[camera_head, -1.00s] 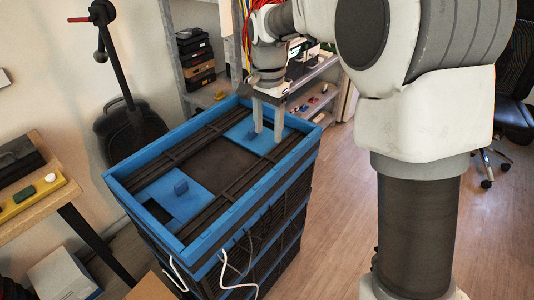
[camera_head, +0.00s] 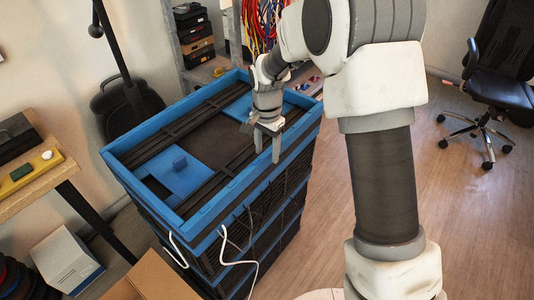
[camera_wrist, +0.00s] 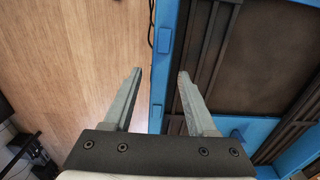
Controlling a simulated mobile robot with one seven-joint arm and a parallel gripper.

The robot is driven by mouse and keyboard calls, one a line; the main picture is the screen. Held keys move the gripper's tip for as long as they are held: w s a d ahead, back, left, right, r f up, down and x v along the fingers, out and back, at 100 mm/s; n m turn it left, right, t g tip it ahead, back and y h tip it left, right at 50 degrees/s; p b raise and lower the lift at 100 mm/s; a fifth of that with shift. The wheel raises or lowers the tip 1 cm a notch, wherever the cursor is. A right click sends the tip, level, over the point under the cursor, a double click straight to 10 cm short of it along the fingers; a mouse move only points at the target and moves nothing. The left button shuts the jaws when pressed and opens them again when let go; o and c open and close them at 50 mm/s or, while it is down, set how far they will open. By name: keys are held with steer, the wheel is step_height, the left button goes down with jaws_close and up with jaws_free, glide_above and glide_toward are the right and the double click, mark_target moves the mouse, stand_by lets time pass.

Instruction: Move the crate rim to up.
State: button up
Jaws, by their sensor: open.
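The crate (camera_head: 240,215) is a tall black stack with a blue crate rim (camera_head: 140,196) around its open-looking top. The rim's near long side also shows in the wrist view (camera_wrist: 166,60). My gripper (camera_head: 267,152) is open and empty, pointing down at the right long side of the rim. In the wrist view its two fingers (camera_wrist: 160,73) lie to either side of the blue rim, one over the floor and one over the crate's inside. I cannot tell how far the fingertips are above or below the rim's edge.
Blue panels (camera_head: 182,174) and black bars lie inside the crate top. White cables (camera_head: 225,258) hang on its near side. A wooden table (camera_head: 35,185) stands left, an office chair (camera_head: 497,75) at right. Shelves (camera_head: 195,50) are behind. The floor (camera_head: 460,210) at right is clear.

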steer(key=shift+f, duration=0.6)
jaws_close()
steer(key=shift+r, duration=0.1)
stand_by(1.0)
